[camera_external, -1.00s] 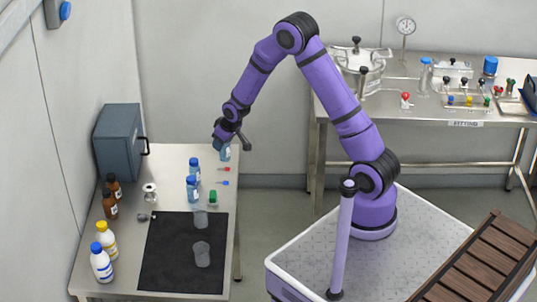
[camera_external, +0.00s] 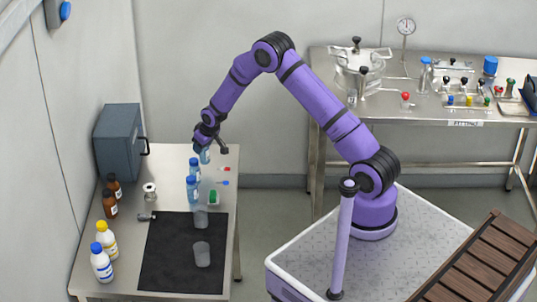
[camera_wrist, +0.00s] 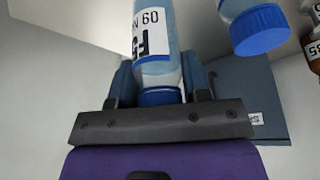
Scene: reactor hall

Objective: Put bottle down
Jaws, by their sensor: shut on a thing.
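My gripper (camera_external: 208,141) is shut on a clear blue bottle (camera_external: 205,156) over the back part of the left steel table. In the wrist view the bottle (camera_wrist: 154,45) sits between my fingers (camera_wrist: 157,85), held near its blue cap, and its white label shows "60". In the external view the gripper hides the bottle's top. I cannot tell whether its base touches the table. Two similar blue-capped bottles stand just in front of it, one behind (camera_external: 194,168) and one nearer (camera_external: 191,188). A blue cap (camera_wrist: 260,30) shows close by in the wrist view.
The steel table (camera_external: 175,155) carries a grey-blue box (camera_external: 118,143) at back left, brown bottles (camera_external: 110,203), white bottles (camera_external: 101,265), a green item (camera_external: 213,198), and clear beakers (camera_external: 202,254) on a black mat (camera_external: 165,270). Bare table lies between the box and the bottles.

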